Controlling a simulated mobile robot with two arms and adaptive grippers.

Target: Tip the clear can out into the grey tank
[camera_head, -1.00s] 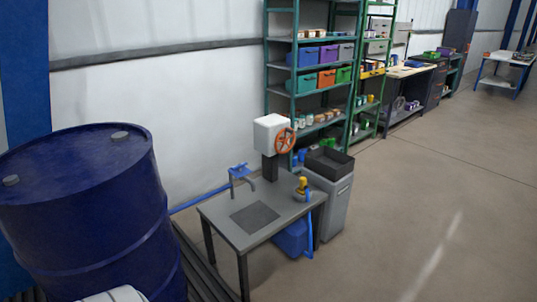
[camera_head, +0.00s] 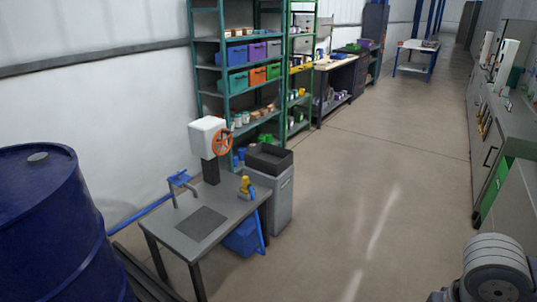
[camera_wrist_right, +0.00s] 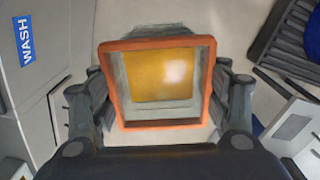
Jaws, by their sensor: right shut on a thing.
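A clear can (camera_wrist_right: 158,80) with an orange rim shows in the right wrist view, with amber-yellow contents inside. My right gripper (camera_wrist_right: 160,95) is shut on it, one finger on each side. Its open rim faces the camera. What lies below the can is hidden. In the head view a grey bin-like container (camera_head: 268,205) with a dark top stands beside the sink table; I cannot tell whether it is the grey tank. My left gripper is in neither view.
A blue drum (camera_head: 50,230) stands at the left. Shelves (camera_head: 240,95) stand behind. A "WASH" label (camera_wrist_right: 27,40) shows in the wrist view. The floor (camera_head: 360,200) at centre right is clear.

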